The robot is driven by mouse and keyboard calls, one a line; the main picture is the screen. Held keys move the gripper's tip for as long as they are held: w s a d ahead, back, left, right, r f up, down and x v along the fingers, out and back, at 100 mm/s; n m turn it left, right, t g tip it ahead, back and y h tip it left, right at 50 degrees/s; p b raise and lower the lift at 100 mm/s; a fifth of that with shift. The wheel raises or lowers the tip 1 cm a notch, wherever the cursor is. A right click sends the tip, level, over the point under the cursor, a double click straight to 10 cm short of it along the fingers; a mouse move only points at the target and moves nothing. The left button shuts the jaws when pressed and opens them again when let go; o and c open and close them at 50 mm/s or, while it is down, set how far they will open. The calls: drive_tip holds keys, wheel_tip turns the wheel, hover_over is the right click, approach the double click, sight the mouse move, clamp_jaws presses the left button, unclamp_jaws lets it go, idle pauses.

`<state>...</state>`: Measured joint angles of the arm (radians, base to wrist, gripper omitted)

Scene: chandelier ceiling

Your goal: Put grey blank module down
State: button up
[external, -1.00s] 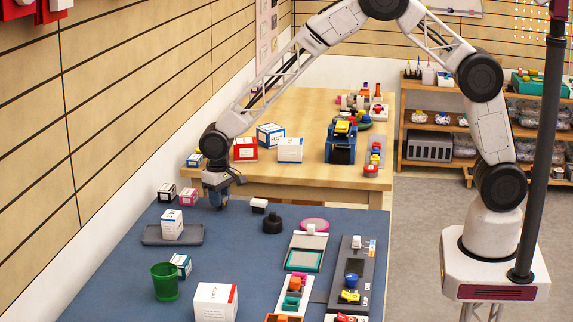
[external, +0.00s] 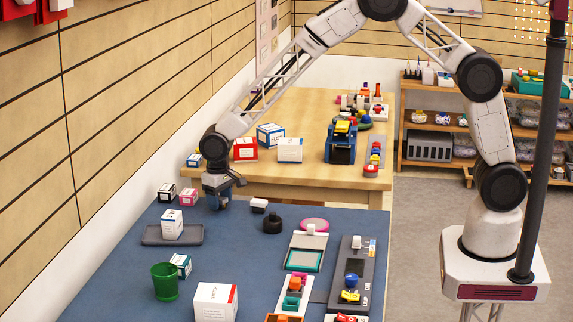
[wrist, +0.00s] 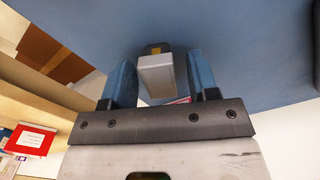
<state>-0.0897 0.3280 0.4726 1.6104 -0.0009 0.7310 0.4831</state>
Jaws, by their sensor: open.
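My gripper (external: 218,198) is low over the far left part of the blue table (external: 232,255) in the external view. In the wrist view its two blue fingers (wrist: 160,62) are open. A light grey block (wrist: 156,76), apparently the grey blank module, lies between them, with a dark part and a small yellow mark at its far end. Gaps show between the block and both fingers. I cannot tell whether the block rests fully on the table. In the external view the gripper hides it.
A white-and-black block (external: 259,205) and a black round piece (external: 272,224) stand right of my gripper. Small boxes, one pink (external: 188,197), stand to its left. A grey tray (external: 150,236) with a white box is in front. Open blue surface lies between the tray and black piece.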

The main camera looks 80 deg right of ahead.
sight(221, 198)
drive_tip(key=shift+r, duration=0.1)
wheel_tip(221, 198, up, 12)
idle(0.6)
idle(0.6)
drive_tip(key=shift+r, duration=0.1)
drive_tip(key=s+d+r+n+t, duration=0.1)
drive_tip(key=s+d+r, duration=0.2)
drive_tip(key=s+r, duration=0.75)
drive_tip(key=s+d+r+n, duration=0.15)
drive_tip(key=s+r, duration=0.55)
drive_tip(key=s, duration=0.7)
drive_tip(key=s+d+n+t, duration=0.1)
drive_tip(key=s+d+n, duration=0.1)
drive_tip(key=s, duration=2.7)
drive_tip(key=shift+s+d+r+t, duration=0.25)
drive_tip(key=shift+d+t, duration=0.05)
drive_tip(key=shift+d, duration=0.4)
